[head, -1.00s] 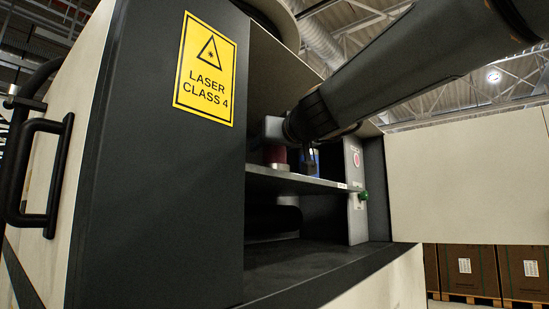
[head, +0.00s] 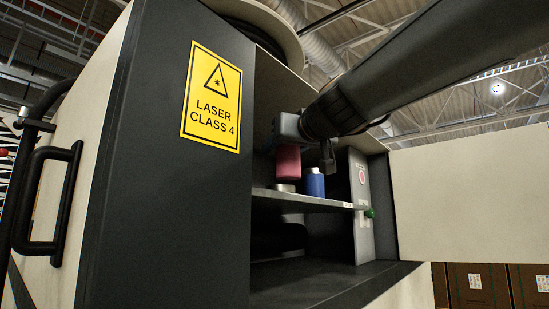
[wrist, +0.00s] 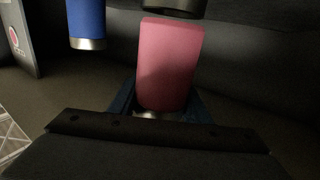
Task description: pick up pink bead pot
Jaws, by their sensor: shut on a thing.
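The pink bead pot (head: 288,162) is held upright above the cabinet shelf (head: 330,202), clear of it. In the wrist view the pink pot (wrist: 168,65) sits between the jaws, a bit of silver showing at its near end. My gripper (head: 287,142) is shut on its upper end; the gripper (wrist: 160,108) also shows in the wrist view. The fingertips are partly hidden by the pot.
A blue pot (head: 314,184) with a silver cap stands on the shelf to the right. A side panel (head: 362,190) with a green knob (head: 369,212) bounds the right. The cabinet wall (head: 185,180) stands left.

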